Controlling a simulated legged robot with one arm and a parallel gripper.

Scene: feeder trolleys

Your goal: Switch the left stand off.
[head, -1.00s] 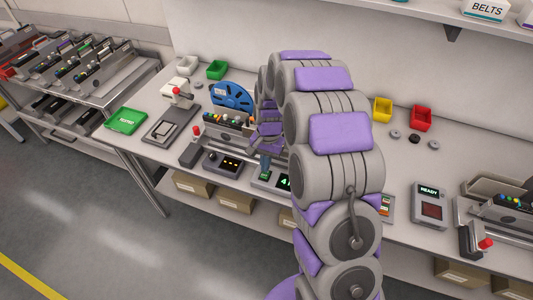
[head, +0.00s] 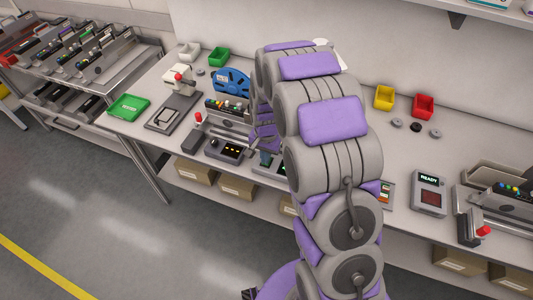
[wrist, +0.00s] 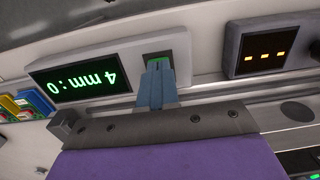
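The left stand (head: 232,108) is on the bench left of my arm, with coloured parts in a row, a blue reel (head: 232,82) behind and a red-knobbed lever (head: 198,118). A dark box with amber dashes (head: 228,149) is at its front; it shows in the wrist view (wrist: 266,51). Beside it a green display (wrist: 82,77) reads "4 mm : 0", upside down. A dark square switch with a green-lit part (wrist: 156,58) is between them. My gripper (wrist: 160,66) has its blue fingers together, over this switch. Whether they touch it I cannot tell.
A "READY" box (head: 429,192) and another stand with a red knob (head: 484,231) are at the right. Yellow (head: 384,97) and red (head: 423,105) bins stand behind. A press (head: 177,100) and green tray (head: 129,107) are at the left. My arm hides the bench middle.

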